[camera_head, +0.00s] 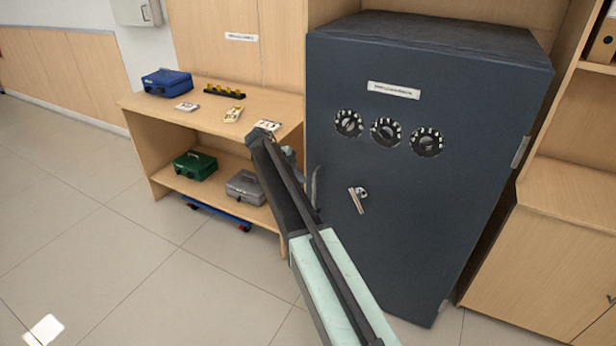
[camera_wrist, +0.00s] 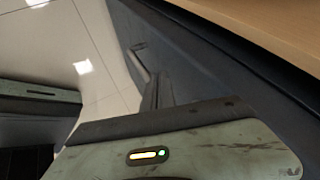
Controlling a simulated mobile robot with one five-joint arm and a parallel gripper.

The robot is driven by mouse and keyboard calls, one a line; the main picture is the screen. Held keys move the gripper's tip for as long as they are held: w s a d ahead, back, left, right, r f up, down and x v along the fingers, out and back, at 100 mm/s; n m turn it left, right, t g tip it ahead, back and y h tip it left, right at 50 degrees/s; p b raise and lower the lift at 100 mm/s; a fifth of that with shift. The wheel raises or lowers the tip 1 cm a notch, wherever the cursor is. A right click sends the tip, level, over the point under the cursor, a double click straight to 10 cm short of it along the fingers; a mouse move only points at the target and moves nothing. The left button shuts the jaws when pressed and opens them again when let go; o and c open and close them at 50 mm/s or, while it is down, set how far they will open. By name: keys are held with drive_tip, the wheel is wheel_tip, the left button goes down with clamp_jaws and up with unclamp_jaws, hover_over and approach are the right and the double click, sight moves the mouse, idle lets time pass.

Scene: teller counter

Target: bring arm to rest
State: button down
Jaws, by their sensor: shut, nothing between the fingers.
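My arm reaches up from the bottom of the head view, folded, in front of the left edge of the dark safe (camera_head: 465,200). My gripper (camera_head: 315,187) is partly hidden behind my own arm link in that view. Its dark, narrow fingers hang beside the safe's left side; whether they touch it I cannot tell. In the wrist view my gripper (camera_wrist: 154,88) shows as dark fingers close together with nothing held, in front of a dark blue-grey surface.
The safe has three dials (camera_head: 386,132) and a metal handle (camera_head: 357,200). Left of it stands a wooden shelf unit (camera_head: 150,125) with a blue cash box (camera_head: 167,82), a green one (camera_head: 195,166) and a grey one (camera_head: 246,187). A wooden cabinet (camera_head: 545,255) stands right.

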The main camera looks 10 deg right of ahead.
drive_tip(key=s+a+f+n+y, duration=0.2)
drive_tip(key=s+n+y, duration=0.2)
drive_tip(key=s+n, duration=1.05)
drive_tip(key=s+a+f+n+y, duration=0.25)
drive_tip(key=s+n, duration=0.75)
drive_tip(key=s, duration=1)
wheel_tip(320, 180, up, 16)
drive_tip(key=p, duration=1.5)
drive_tip(key=shift+d+f+n+g+y, duration=0.2)
drive_tip(key=shift+d+n+g+y, duration=0.15)
drive_tip(key=shift+n+g, duration=0.1)
drive_tip(key=shift+a, duration=0.1)
